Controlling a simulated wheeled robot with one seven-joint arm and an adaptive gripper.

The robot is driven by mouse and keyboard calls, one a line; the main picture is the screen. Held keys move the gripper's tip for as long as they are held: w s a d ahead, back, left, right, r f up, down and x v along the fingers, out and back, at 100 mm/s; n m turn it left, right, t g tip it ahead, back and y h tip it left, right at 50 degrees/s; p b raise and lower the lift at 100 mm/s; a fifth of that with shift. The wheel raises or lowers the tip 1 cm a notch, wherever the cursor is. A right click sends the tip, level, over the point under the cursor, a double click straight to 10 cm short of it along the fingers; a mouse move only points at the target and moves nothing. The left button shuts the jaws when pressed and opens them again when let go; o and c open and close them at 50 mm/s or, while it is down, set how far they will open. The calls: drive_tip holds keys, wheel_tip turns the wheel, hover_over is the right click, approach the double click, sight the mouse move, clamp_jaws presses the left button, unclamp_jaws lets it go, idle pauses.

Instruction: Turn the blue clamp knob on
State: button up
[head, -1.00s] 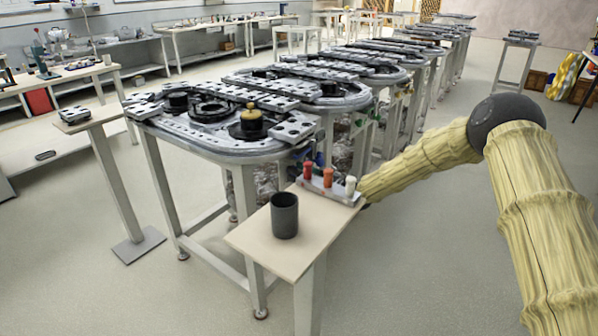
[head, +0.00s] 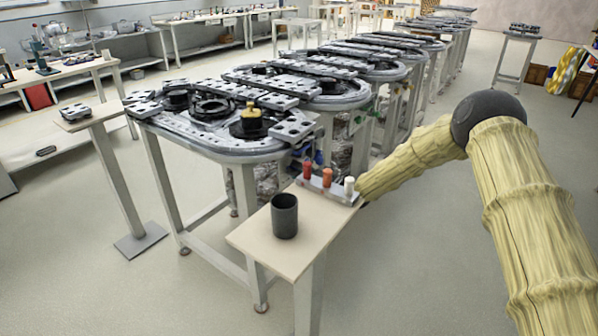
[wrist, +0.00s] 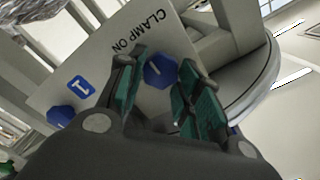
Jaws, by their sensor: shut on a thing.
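The blue clamp knob (wrist: 160,71) sits on a light panel (wrist: 118,62) beside the black words CLAMP ON, in the wrist view. It has a pale mark on its face. My gripper (wrist: 161,78) has its teal-padded fingers on either side of this knob and is shut on it. A second blue knob (wrist: 60,116) is at the lower left, next to a blue label (wrist: 82,86) with a white mark. In the head view my gripper and the knob are hidden beyond the small table.
A small table (head: 255,237) holds a dark cup (head: 284,216) and a rack of red, orange and white pegs (head: 327,188). The ring track (head: 240,150) stands behind it. A narrow stand (head: 110,180) is at left. Open floor (head: 420,270) lies at right.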

drive_tip(key=shift+d, duration=0.1)
idle(0.3)
drive_tip(key=o, duration=1)
drive_tip(key=v, duration=1.2)
